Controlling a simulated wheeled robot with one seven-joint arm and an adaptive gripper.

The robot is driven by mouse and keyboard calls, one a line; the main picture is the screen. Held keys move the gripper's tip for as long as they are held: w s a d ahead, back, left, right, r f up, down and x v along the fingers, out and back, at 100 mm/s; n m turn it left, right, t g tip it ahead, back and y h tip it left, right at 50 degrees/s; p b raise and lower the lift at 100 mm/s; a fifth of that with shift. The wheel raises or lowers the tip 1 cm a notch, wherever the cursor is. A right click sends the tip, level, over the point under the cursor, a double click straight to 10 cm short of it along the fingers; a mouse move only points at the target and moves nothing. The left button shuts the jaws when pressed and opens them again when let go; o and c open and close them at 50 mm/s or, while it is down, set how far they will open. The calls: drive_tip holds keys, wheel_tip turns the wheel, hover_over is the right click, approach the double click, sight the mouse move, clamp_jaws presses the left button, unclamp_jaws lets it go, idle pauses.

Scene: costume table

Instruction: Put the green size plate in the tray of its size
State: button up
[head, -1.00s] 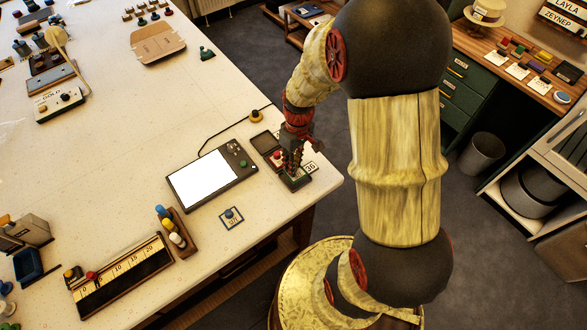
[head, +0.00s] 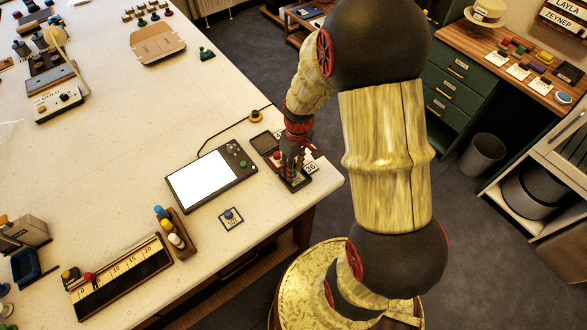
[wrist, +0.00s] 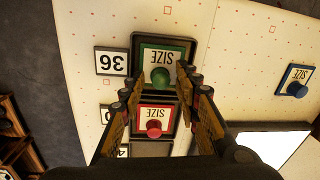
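The green size plate (wrist: 161,76), with a white SIZE label and a green knob, lies in the end dark tray (wrist: 136,45) beside a card reading 36 (wrist: 111,61) in the wrist view. My gripper (wrist: 157,84) is open above it, its fingers apart on either side of the knob and seemingly not touching it. In the head view my gripper (head: 291,170) is over that tray and hides most of the plate. A red size plate (wrist: 153,127) lies in the middle tray. The third tray (wrist: 151,149) looks empty; its card is mostly hidden.
A blue-knobbed size plate (head: 231,217) lies alone on the table. A white-screened device (head: 212,182) stands left of the trays. The table edge is close to the trays on the right. A rack of coloured pegs (head: 176,236) and a ruler board (head: 122,276) are nearer the front left.

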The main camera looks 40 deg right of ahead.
drive_tip(key=shift+o, duration=0.2)
wheel_tip(320, 180, up, 12)
drive_tip(key=d+p, duration=0.1)
drive_tip(key=p, duration=0.1)
wheel_tip(320, 180, up, 11)
drive_tip(key=t, duration=0.2)
hover_over(296, 171)
drive_tip(key=s+a, duration=0.2)
drive_tip(key=a, duration=0.4)
drive_tip(key=s+a+r+m+t+h, duration=0.1)
drive_tip(key=s+a+r+m+t, duration=0.1)
drive_tip(key=s+a+r, duration=0.5)
drive_tip(key=s+r+t, duration=0.1)
drive_tip(key=s+r, duration=0.1)
drive_tip(key=s, duration=0.1)
drive_tip(key=shift+t, duration=0.4)
drive_tip(key=shift+f, duration=0.15)
wheel_tip(296, 171, down, 6)
drive_tip(key=b, duration=0.6)
drive_tip(key=shift+f+b, duration=0.2)
drive_tip(key=shift+b, duration=0.15)
